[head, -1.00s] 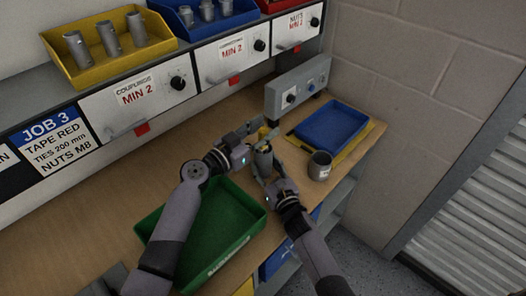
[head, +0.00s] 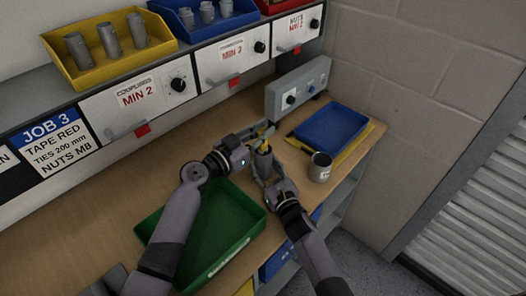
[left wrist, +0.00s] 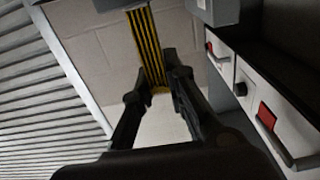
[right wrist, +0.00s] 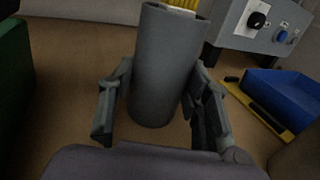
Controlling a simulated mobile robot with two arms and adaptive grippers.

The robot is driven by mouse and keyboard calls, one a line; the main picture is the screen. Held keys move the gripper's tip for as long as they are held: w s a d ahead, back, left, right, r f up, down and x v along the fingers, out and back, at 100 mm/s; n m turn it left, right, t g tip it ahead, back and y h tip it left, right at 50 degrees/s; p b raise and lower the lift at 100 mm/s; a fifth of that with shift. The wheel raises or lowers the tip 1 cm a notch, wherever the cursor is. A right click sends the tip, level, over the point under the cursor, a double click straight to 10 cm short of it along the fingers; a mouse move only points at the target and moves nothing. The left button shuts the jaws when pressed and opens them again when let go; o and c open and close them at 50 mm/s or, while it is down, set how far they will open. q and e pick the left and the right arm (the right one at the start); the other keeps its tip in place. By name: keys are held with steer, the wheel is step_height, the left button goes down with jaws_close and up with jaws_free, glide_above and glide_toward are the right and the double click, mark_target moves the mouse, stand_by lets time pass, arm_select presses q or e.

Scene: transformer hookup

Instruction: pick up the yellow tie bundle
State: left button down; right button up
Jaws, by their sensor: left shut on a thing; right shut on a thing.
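The yellow tie bundle (left wrist: 145,45) shows as dark-striped yellow strips between my left fingertips (left wrist: 160,80) in the left wrist view. In the head view the bundle (head: 264,147) is small and partly hidden by my left gripper (head: 262,130), which is shut on it. A dark grey tube (right wrist: 163,70) stands between the fingers of my right gripper (right wrist: 160,110), which is shut on it. A bit of yellow (right wrist: 184,4) shows at the tube's top edge. In the head view the tube sits just below the left gripper; whether the bundle's lower end is inside it is unclear.
A green tray (head: 247,238) lies left of my right gripper. A grey mug (head: 320,168) stands close on the right, with a blue tray (head: 331,127) behind it. A grey control box (head: 297,88) stands behind the grippers.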

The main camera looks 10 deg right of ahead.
arm_select(q)
steer(key=shift+r, duration=0.1)
step_height(320, 180, up, 18)
stand_by(0.5)
arm_select(e)
steer(key=o, duration=1.2)
steer(key=shift+o, duration=0.2)
